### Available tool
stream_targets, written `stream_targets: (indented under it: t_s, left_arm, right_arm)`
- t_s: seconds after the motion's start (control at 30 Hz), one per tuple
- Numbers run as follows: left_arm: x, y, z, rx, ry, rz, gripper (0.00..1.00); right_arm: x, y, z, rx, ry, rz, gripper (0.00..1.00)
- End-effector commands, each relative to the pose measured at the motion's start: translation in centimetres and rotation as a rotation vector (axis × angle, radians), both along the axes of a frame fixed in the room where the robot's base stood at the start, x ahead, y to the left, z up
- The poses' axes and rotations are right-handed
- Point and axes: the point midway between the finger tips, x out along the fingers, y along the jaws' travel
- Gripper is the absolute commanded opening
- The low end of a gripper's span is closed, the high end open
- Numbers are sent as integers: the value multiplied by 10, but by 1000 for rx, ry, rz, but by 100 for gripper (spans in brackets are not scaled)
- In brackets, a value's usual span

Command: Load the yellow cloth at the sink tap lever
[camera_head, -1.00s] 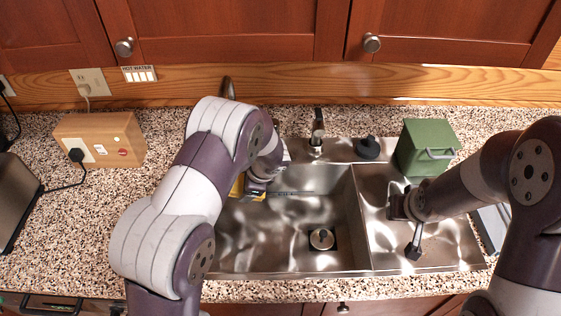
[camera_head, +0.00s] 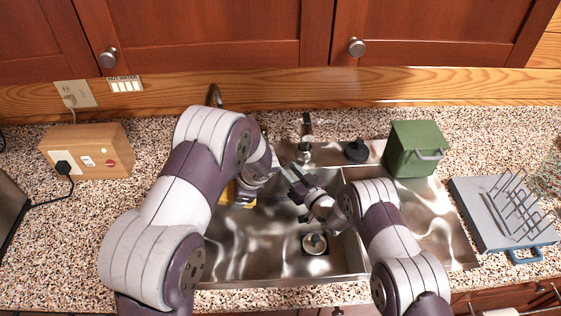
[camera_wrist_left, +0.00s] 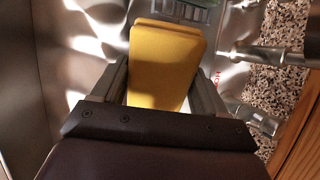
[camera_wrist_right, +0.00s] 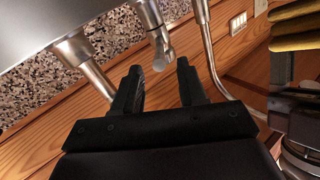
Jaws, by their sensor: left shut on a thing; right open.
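The yellow cloth (camera_wrist_left: 165,65) is a folded pad between the fingers of my left gripper (camera_wrist_left: 162,90), which is shut on it. In the head view, only a yellow edge (camera_head: 228,193) shows over the left basin, mostly hidden by my left arm. The cloth also shows at the upper right of the right wrist view (camera_wrist_right: 297,25). My right gripper (camera_head: 292,180) is open and empty over the basin, close to the left one. The upright metal tap lever (camera_head: 306,132) stands behind the sink; what looks like it (camera_wrist_right: 160,45) shows beyond the right fingertips, apart from them.
The steel double sink (camera_head: 280,275) lies below both arms. A curved spout (camera_head: 214,94) rises behind my left arm. A black knob (camera_head: 357,151) and green box (camera_head: 415,150) stand right of the lever. A grey rack (camera_head: 500,215) lies right; a wooden box (camera_head: 88,150) stands left.

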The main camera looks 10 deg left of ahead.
Motion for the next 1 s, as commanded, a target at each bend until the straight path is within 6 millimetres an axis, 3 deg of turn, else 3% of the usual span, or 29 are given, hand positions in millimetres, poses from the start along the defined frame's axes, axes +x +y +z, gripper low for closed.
stream_targets:
  t_s: [0.23,0.57,0.7,1.0]
  left_arm:
    - [0,0,0,0,0,0,49]
    - [0,0,0,0,0,0,49]
    - [0,0,0,0,0,0,49]
    - [0,0,0,0,0,0,49]
  right_arm:
    - [30,31,-1,-1,1,-1,42]
    - [36,36,0,-2,2,-2,42]
    - [36,36,0,-2,2,-3,0]
    - [37,37,9,-44,46,-3,0]
